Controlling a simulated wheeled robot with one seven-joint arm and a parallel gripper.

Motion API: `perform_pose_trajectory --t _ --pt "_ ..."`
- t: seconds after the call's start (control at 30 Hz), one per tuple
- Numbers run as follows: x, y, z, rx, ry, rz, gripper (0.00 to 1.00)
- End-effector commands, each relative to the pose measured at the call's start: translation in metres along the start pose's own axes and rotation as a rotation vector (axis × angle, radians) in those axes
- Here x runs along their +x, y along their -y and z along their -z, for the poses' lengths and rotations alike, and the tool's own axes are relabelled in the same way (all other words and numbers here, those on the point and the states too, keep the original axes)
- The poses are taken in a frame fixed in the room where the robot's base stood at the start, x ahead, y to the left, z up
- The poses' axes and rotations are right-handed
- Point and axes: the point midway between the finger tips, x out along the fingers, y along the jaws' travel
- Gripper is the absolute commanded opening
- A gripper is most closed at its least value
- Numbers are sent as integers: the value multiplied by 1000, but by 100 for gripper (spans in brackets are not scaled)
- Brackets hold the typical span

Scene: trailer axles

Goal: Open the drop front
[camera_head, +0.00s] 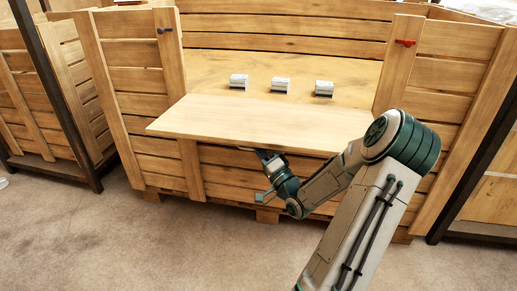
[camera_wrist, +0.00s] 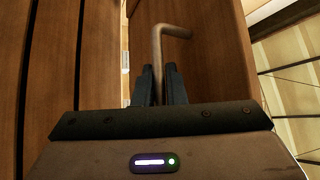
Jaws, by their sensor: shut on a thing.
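The drop front (camera_head: 245,122) of the wooden crate is folded down and outward. It stands out from the opening like a shelf, close to level. My gripper (camera_wrist: 160,85) is below it, and the panel's front edge partly hides it in the head view. In the wrist view my gripper is shut on a bent rod-like handle (camera_wrist: 158,42) next to a brown wooden surface (camera_wrist: 205,60). The handle is hidden in the head view. A dark latch (camera_head: 164,30) sits on the left post and a red latch (camera_head: 405,42) on the right post.
Three small white-and-grey boxes (camera_head: 281,85) stand in a row on the crate's wooden floor. Dark metal posts (camera_head: 62,95) and other wooden crates flank this crate at left and right. The carpet (camera_head: 120,235) in front is clear.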

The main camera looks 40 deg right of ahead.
Motion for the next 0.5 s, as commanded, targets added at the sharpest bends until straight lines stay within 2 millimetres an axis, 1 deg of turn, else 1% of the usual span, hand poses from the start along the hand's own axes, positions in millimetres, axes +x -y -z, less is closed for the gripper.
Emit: perform_pose_trajectory --t 0.03,0.5 --pt "3 7 3 3 0 -1 0" --pt "15 37 14 87 -1 -80 0"
